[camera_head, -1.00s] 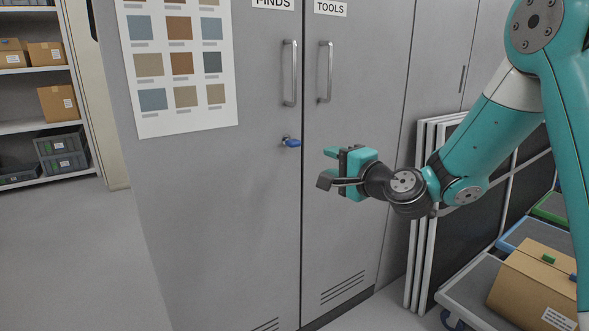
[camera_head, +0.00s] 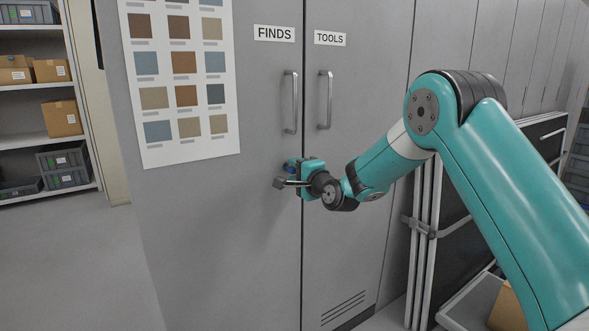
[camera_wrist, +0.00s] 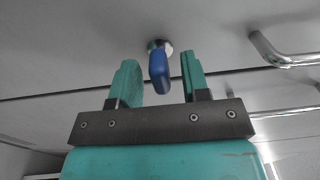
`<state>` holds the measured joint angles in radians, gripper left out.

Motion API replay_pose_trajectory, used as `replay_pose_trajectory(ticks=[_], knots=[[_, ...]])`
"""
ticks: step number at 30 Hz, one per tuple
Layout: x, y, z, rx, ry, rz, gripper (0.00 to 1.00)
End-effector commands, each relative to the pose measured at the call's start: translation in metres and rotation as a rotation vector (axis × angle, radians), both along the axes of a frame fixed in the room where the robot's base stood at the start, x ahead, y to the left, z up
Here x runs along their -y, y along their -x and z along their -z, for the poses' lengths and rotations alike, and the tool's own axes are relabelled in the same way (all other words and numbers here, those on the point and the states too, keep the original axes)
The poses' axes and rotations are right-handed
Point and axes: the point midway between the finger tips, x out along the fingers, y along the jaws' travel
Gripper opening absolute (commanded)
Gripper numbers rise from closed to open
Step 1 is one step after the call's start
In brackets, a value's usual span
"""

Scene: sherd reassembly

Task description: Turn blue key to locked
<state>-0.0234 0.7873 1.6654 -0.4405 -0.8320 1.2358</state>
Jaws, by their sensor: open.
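The blue key (camera_wrist: 159,70) sits in a round metal lock in the wrist view, on the grey FINDS door (camera_head: 250,210). In the head view the key (camera_head: 291,168) is mostly hidden behind my gripper. My gripper (camera_head: 285,173) is at the lock, close to the door. In the wrist view my gripper (camera_wrist: 158,80) is open, with one teal finger on each side of the key.
The TOOLS door (camera_head: 350,230) adjoins on the right. Upright metal handles (camera_head: 290,102) stand above the lock, one on each door. A colour chart (camera_head: 183,85) hangs on the cabinet's left side. Framed panels (camera_head: 425,240) lean at the right. The floor at left is clear.

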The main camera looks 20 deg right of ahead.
Motion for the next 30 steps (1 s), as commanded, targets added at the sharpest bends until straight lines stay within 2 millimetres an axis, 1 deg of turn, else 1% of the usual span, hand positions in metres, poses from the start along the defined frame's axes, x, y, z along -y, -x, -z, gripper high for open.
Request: replay_pose_trajectory(ticks=[3,11,12,17,18,25,30], knots=[[-0.0021,-0.0066,-0.0006,0.002,0.002,0.001,0.43],[-0.0027,-0.0079,-0.0002,0.000,0.000,0.001,0.43],[-0.0026,-0.0078,-0.0002,0.000,0.001,0.001,0.40],[-0.0026,-0.0077,-0.0002,0.000,0.001,0.001,0.04],[-0.0026,-0.0077,-0.0002,0.000,0.001,0.001,0.00],[-0.0026,-0.0076,0.0003,0.003,0.010,0.000,0.00],[-0.0028,-0.0075,0.0015,0.018,0.056,0.000,0.00]])
